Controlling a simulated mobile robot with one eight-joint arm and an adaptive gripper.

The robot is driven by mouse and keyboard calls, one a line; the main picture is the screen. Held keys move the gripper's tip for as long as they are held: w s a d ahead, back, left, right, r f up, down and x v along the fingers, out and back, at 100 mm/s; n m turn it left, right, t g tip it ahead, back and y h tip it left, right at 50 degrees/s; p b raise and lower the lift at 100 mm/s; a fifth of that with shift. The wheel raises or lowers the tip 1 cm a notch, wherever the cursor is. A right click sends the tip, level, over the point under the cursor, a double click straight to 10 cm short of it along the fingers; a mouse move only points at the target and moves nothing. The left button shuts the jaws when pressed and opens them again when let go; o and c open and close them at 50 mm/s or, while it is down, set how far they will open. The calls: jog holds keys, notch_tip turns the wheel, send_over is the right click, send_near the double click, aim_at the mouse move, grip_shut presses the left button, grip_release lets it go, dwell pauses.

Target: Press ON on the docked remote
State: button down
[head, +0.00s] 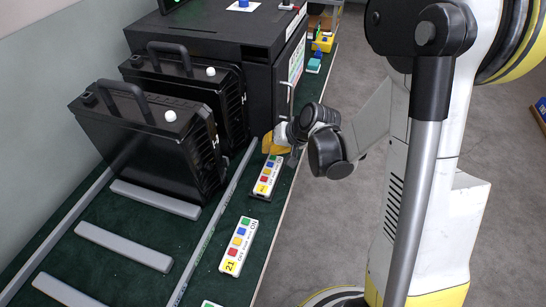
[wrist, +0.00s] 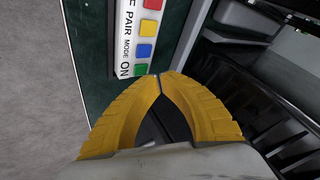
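A white remote (head: 267,176) with coloured buttons sits in a dark holder on the green bench, just below my gripper in the head view. In the wrist view the remote (wrist: 126,42) shows red, yellow, blue and green buttons and the printed words PAIR, MODE and ON. The green button (wrist: 140,70) is at the end beside ON. My gripper (wrist: 160,77) has yellow fingers whose tips meet with nothing seen between them. The tips appear close to the green button, at its lower right in the wrist view; contact cannot be told. In the head view my gripper (head: 270,147) is partly hidden by its wrist.
A second similar remote (head: 238,246) lies nearer on the bench. Two black floodlight housings (head: 150,145) with handles stand at the left, behind a grey rail (head: 215,220). A black cabinet (head: 225,35) stands behind. Grey floor lies open to the right.

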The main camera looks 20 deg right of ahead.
aim_at(270, 157)
jog(key=shift+f, duration=0.15)
jog(key=shift+f, duration=0.3)
jog(key=shift+f, duration=0.35)
dwell(0.8)
jog(key=shift+r, duration=0.15)
jog(key=shift+r+p, duration=0.4)
jog(key=shift+r, duration=0.25)
jog(key=shift+r, duration=0.1)
jog(key=shift+r+p, duration=1.85)
jog(key=shift+r, duration=0.55)
